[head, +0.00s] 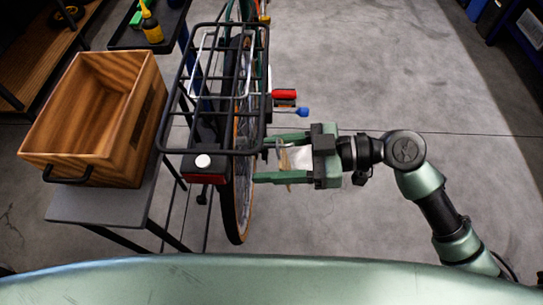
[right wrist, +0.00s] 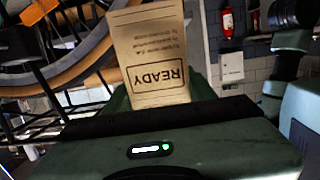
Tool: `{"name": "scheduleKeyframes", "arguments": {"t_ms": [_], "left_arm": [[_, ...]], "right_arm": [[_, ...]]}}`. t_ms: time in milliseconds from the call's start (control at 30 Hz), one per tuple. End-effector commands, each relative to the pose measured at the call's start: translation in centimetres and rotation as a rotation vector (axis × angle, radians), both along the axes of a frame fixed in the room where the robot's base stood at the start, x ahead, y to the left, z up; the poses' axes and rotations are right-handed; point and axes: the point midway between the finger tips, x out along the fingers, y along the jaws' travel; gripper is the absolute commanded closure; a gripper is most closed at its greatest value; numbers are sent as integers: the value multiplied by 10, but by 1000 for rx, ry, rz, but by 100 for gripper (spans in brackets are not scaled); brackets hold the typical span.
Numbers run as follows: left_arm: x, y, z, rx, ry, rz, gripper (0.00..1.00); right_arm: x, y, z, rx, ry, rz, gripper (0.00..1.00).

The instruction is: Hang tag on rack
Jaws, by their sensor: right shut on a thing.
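The rack is the black tubular carrier (head: 215,152) over the bike's rear wheel, at the upper middle of the head view. My right gripper (head: 264,159) is just right of the rack's near end, by the wheel, with its fingers pointing left. It is shut on the tag, a tan card that shows edge-on between the fingers (head: 284,160). In the right wrist view the tag (right wrist: 152,50) reads READY upside down and stands out beyond the gripper. Whether the tag has a loop or touches the rack cannot be told. My left gripper is out of view.
A wooden crate (head: 112,160) stands on a grey bench (head: 112,207) left of the rack. A red rear light (head: 205,178) sits under the rack's near end. Red and blue handles (head: 285,95) stick out to the right of the bike. The floor right of the bike is clear.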

Motion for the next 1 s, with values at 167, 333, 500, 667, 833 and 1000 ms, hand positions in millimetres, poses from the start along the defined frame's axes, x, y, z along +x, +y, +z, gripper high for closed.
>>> {"name": "scheduleKeyframes", "arguments": {"t_ms": [167, 333, 500, 667, 833, 1000], "left_arm": [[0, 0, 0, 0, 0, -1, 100], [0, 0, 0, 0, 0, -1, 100], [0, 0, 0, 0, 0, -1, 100], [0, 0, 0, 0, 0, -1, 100], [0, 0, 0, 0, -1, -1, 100], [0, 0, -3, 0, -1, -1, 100]], "right_arm": [[-1, 0, -1, -3, 1, 2, 82], [-1, 0, -2, -4, 1, 2, 82], [-1, 0, -2, -4, 1, 2, 42], [-1, 0, -2, -3, 1, 2, 19], [-1, 0, -1, -2, 0, 2, 19], [0, -7, -1, -3, 1, 1, 19]]}}
